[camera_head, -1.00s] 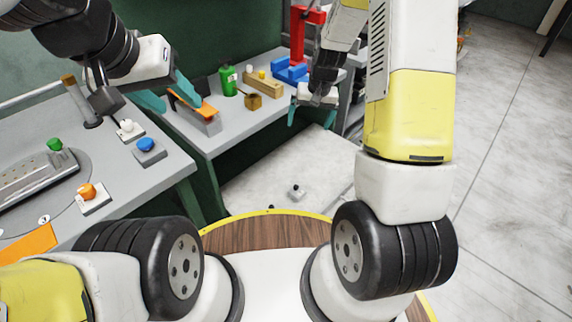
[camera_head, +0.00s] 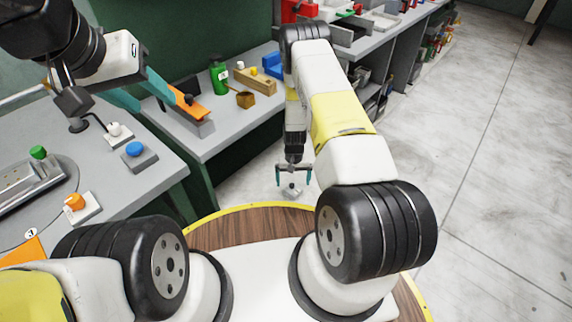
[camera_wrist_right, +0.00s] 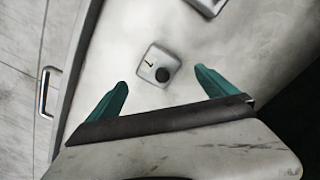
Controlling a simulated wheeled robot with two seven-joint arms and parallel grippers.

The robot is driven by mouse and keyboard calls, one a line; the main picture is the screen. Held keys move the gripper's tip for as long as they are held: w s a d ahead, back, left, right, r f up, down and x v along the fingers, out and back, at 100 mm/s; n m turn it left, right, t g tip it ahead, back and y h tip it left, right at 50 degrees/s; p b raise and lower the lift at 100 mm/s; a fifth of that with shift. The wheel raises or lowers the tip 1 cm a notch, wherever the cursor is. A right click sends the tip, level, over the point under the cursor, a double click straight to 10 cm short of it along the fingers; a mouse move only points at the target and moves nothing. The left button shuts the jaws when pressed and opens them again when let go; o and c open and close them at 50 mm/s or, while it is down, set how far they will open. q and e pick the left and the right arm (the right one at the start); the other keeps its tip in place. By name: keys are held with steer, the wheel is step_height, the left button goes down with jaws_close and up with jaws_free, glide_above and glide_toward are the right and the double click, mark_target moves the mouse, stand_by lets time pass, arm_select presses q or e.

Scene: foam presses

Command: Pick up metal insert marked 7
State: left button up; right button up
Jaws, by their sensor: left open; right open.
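A small light square metal insert with a dark round knob (camera_wrist_right: 158,66) lies on a pale, low surface. A thin dark mark on its face may be a 7. It also shows in the head view (camera_head: 291,190), small, just beneath my right gripper (camera_head: 293,175). My right gripper is open and empty, pointing down. In the right wrist view its teal fingers (camera_wrist_right: 161,87) stand apart on either side of the insert, without visible contact.
A green bottle (camera_head: 218,77), a wooden block (camera_head: 255,82) and a small brown box (camera_head: 245,99) stand on the bench. Blue (camera_head: 134,149) and orange (camera_head: 75,201) knobs sit on the near left bench. Open floor (camera_head: 440,150) lies to the right.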

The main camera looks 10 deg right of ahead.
mark_target(293, 184)
step_height(293, 184, down, 4)
steer(key=shift+f, duration=0.1)
steer(key=c, duration=1.6)
